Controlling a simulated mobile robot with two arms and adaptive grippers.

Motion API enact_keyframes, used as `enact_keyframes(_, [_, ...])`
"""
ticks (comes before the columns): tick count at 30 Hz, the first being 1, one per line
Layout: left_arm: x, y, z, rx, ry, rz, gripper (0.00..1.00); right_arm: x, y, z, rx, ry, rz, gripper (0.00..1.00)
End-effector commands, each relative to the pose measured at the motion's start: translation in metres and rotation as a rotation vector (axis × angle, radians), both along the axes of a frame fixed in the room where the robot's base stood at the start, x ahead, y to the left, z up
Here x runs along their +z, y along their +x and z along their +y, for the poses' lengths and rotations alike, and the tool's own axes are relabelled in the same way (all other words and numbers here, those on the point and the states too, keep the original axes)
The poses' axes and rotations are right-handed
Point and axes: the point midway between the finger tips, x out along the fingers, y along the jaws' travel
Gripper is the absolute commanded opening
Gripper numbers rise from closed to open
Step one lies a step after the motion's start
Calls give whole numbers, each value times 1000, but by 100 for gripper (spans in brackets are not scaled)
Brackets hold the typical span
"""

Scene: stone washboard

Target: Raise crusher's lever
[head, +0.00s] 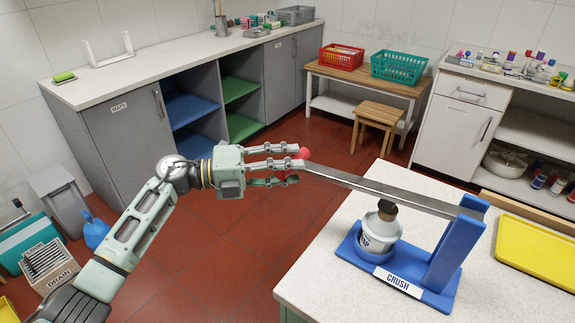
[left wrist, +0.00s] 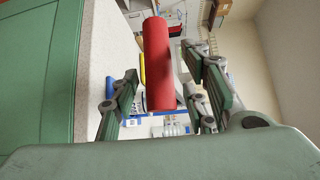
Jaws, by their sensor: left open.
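The blue crusher (head: 452,254), labelled CRUSH, stands on the speckled counter. Its long grey lever (head: 380,188) slopes slightly, from the blue post on the right to a red handle (head: 303,154) at its left end. A white can-like container (head: 379,233) stands on the blue base under a dark pad on the lever. My left gripper (head: 290,163) is at the handle, its fingers open around it. In the left wrist view the red handle (left wrist: 158,65) lies between the spread fingers (left wrist: 160,100), with gaps at the sides. My right gripper is not in view.
The counter (head: 320,265) is clear left of the crusher. A yellow tray (head: 540,248) lies to its right. A wooden stool (head: 377,125) and a bench with red (head: 342,57) and green baskets (head: 398,68) stand behind. Open red floor lies beneath my left arm.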

Motion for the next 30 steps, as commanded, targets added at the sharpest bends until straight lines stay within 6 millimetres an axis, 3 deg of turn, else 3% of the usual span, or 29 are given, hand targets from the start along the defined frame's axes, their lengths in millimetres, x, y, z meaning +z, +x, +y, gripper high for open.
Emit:
enact_keyframes(3, [0, 0, -2, 0, 0, 0, 42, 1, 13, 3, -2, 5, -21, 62])
enact_keyframes(8, [0, 0, -1, 0, 0, 0, 40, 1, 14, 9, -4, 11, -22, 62])
enact_keyframes(22, [0, 0, -1, 0, -1, 1, 0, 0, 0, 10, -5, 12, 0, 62])
enact_keyframes(30, [-1, 0, -1, 0, 0, 2, 0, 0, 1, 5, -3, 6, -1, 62])
